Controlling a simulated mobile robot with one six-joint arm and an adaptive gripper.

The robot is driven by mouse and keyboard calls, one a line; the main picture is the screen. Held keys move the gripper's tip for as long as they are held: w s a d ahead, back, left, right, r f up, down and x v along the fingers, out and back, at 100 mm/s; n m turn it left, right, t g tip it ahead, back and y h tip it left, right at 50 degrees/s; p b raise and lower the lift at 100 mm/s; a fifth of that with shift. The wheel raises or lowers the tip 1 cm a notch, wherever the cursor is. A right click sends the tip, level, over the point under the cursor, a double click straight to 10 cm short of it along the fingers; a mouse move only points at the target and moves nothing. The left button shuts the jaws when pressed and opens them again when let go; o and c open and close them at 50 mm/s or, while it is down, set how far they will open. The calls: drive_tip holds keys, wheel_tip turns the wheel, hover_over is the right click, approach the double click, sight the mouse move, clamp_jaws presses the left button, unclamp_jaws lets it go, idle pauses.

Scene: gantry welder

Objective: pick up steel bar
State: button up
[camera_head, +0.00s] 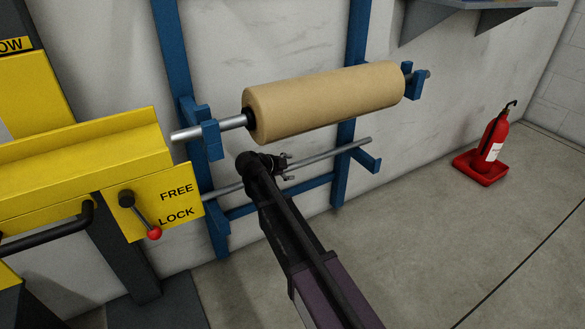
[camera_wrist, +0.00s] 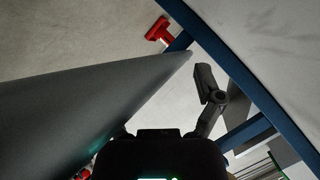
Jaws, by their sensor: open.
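The steel bar (camera_head: 335,152) is a thin grey rod lying across the lower arms of the blue rack, below the paper roll. In the wrist view the grey bar (camera_wrist: 75,110) fills the left side, very close, its far end narrowing near the top middle. My gripper (camera_head: 287,168) is open at the bar's middle, and its fingertips show above and below the bar's line. In the wrist view one finger (camera_wrist: 208,88) stands right of the bar. The other finger is hidden, so I cannot tell whether the bar is fully between them.
A brown roll (camera_head: 325,102) on a second rod hangs just above my gripper. The blue rack (camera_head: 352,100) stands against the wall. A yellow machine with a FREE/LOCK lever (camera_head: 140,214) is at left. A red extinguisher (camera_head: 490,145) stands at right. Floor in front is clear.

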sight(289, 166)
drive_tip(key=shift+c, duration=0.3)
clamp_jaws()
drive_tip(key=shift+r, duration=0.1)
wheel_tip(289, 166, up, 4)
drive_tip(key=p, duration=0.4)
drive_tip(key=s+d+p, duration=0.1)
drive_tip(key=s, duration=1.5)
drive_tip(key=shift+d+r, duration=0.3)
drive_tip(key=shift+r, duration=0.1)
